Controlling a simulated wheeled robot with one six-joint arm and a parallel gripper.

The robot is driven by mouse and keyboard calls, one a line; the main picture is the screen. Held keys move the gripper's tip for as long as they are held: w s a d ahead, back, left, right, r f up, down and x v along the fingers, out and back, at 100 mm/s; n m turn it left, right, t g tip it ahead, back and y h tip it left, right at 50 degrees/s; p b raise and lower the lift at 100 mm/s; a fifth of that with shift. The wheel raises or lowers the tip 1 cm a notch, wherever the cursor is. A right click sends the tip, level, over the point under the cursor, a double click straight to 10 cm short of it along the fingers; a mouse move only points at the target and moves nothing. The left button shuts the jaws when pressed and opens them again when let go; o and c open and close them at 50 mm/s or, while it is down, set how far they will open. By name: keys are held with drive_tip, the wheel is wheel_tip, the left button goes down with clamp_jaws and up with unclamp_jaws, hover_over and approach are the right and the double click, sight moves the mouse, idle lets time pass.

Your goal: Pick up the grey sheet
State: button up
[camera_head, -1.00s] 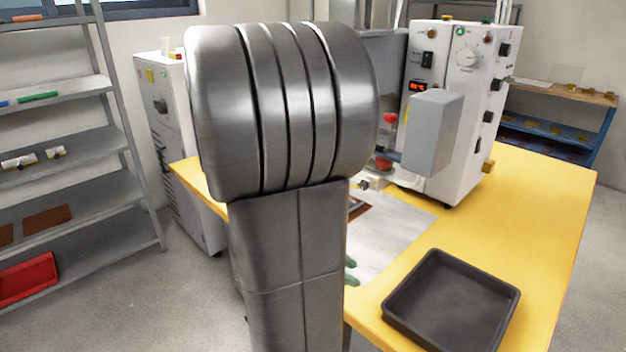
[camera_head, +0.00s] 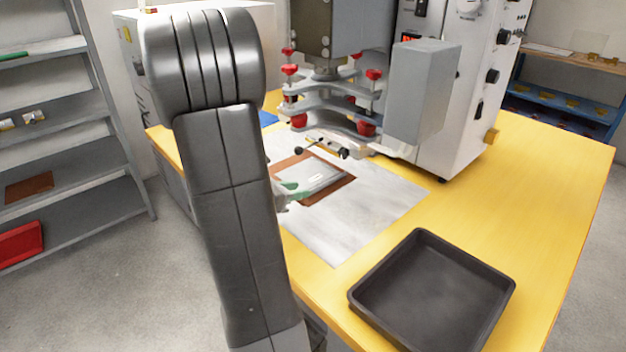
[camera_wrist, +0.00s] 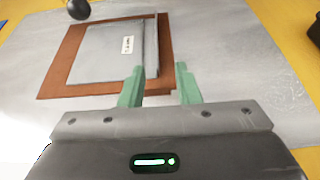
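The grey sheet (camera_wrist: 108,55) with a small white label lies on a brown plate (camera_wrist: 70,88) in the wrist view. In the head view the sheet (camera_head: 325,178) shows on the brown plate (camera_head: 340,188), partly covered by my gripper (camera_head: 288,190). My gripper (camera_wrist: 160,82) has two green fingers set apart, with a clear gap. The fingertips are at the sheet's near right corner, one on each side of its right edge line. I cannot tell whether they touch it or are above it.
The brown plate rests on a pale metal plate (camera_head: 385,205) on the yellow table (camera_head: 540,200). A welding machine (camera_head: 470,90) with red-knobbed clamps (camera_head: 365,125) stands close behind and overhangs. An empty black tray (camera_head: 435,300) stands at front right. A shelf rack (camera_head: 75,160) is at left.

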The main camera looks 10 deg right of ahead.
sight(312, 190)
drive_tip(key=shift+b+x, duration=0.75)
drive_tip(key=shift+x, duration=2.75)
drive_tip(key=shift+w+a+f, duration=0.1)
drive_tip(key=shift+w+a, duration=0.05)
drive_tip(key=shift+w, duration=0.05)
drive_tip(key=shift+c, duration=0.4)
clamp_jaws()
